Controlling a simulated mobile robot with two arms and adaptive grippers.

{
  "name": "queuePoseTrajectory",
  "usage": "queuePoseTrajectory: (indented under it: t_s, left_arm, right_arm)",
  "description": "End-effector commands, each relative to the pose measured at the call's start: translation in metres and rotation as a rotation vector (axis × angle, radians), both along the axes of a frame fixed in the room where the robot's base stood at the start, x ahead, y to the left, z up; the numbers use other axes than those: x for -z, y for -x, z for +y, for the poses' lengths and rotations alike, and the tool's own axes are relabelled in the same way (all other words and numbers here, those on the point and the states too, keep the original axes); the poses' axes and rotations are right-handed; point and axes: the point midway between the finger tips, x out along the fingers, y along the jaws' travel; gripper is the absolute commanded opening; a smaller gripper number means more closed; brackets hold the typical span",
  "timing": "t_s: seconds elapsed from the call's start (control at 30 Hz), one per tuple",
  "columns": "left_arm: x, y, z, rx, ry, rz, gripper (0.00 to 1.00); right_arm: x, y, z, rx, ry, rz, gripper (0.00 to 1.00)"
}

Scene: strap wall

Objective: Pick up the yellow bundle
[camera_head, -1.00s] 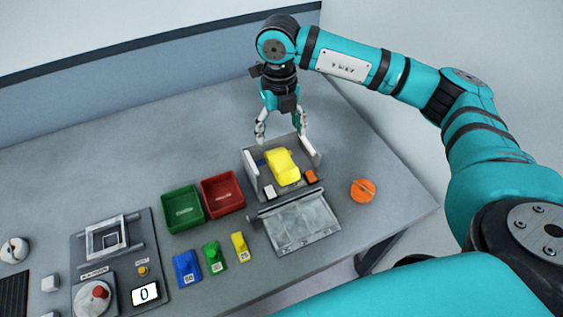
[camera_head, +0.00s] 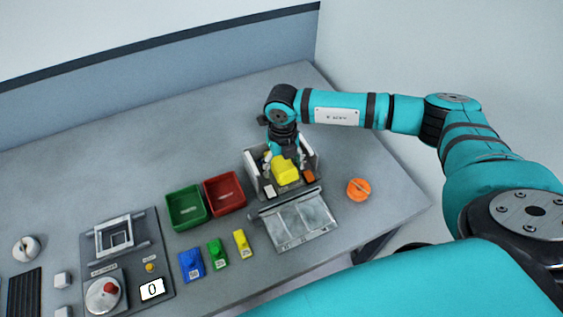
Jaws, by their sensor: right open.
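The yellow bundle (camera_head: 286,173) lies inside the grey open box (camera_head: 256,178), on the right part of the table. My right gripper (camera_head: 284,163) is down at the box, over the bundle's far part, with its fingers spread on either side. The gripper is open. The wrist hides the far end of the bundle, and I cannot tell whether the fingers touch it. My left gripper does not show.
The box's lid (camera_head: 298,220) lies flat in front of it. Green (camera_head: 186,222) and red (camera_head: 225,205) bins stand left of it. An orange round thing (camera_head: 358,189) lies to the right. Blue, green and yellow blocks stand in front of the bins. The table behind is clear.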

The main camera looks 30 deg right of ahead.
Motion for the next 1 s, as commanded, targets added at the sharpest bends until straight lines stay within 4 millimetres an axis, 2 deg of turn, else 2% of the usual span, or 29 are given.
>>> queuePoseTrajectory:
  t_s: [0.13,0.17,0.6,1.0]
  left_arm:
    - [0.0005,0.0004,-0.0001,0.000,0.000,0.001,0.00]
    - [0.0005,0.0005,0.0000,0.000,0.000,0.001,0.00]
    - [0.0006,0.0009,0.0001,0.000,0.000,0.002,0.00]
    - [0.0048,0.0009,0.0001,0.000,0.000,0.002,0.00]
  right_arm:
    - [0.0003,0.0000,0.0001,0.000,0.000,0.000,0.75]
    - [0.0003,0.0000,0.0001,0.000,0.000,0.000,0.72]
    - [-0.0002,-0.0001,0.0001,0.000,0.000,0.000,0.15]
    - [-0.0064,-0.0010,0.0000,0.001,-0.002,-0.002,0.14]
